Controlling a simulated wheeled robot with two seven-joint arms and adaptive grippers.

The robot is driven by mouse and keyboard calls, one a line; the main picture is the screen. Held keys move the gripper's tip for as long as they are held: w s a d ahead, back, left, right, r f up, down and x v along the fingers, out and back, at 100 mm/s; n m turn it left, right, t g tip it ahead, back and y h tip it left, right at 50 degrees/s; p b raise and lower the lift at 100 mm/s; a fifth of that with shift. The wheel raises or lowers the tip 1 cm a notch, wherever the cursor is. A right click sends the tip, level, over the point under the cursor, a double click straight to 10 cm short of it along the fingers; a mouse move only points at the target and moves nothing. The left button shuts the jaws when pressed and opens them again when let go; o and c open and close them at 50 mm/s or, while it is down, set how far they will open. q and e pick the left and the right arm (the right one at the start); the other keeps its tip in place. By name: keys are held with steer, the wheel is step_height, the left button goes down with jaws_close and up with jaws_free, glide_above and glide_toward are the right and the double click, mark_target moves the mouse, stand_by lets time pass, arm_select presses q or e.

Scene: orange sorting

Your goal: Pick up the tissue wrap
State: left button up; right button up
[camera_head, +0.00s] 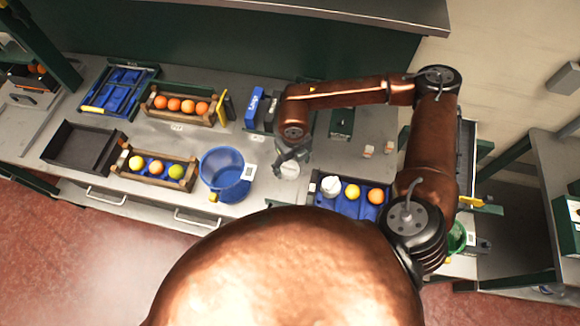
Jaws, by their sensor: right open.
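A small white round thing (289,171) lies on the grey bench directly under my right gripper (283,165); it looks like the tissue wrap, but it is too small to be sure. My right gripper is open, points down, and partly covers the white thing. I cannot tell whether the fingers touch it. Another white item (330,187) sits in a blue-lined crate (312,190), beside a yellow fruit (352,191) and an orange (376,196). My left gripper is not in view.
A blue bucket (210,162) stands left of the gripper. Wooden crates with oranges (174,104) and mixed fruit (156,167), an empty black tray (68,148) and a blue tray (122,90) are farther left. Blue boxes (254,106) stand behind.

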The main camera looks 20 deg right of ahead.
mark_target(290, 165)
steer(key=f, duration=0.1)
steer(key=w+f, duration=0.1)
steer(key=f, duration=0.1)
steer(key=w+f, duration=0.1)
steer(key=shift+w+a+f, duration=0.1)
steer(key=shift+a+f, duration=0.1)
steer(key=shift+a, duration=0.05)
steer(key=shift+s, duration=0.5)
steer(key=shift+w+f, duration=0.1)
steer(key=shift+w, duration=0.2)
steer(key=c, duration=0.4)
steer(key=shift+s, duration=0.2)
steer(key=c, duration=0.5)
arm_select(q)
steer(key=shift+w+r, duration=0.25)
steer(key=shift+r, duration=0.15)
arm_select(e)
steer(key=shift+o, duration=0.2)
steer(key=shift+w, duration=0.1)
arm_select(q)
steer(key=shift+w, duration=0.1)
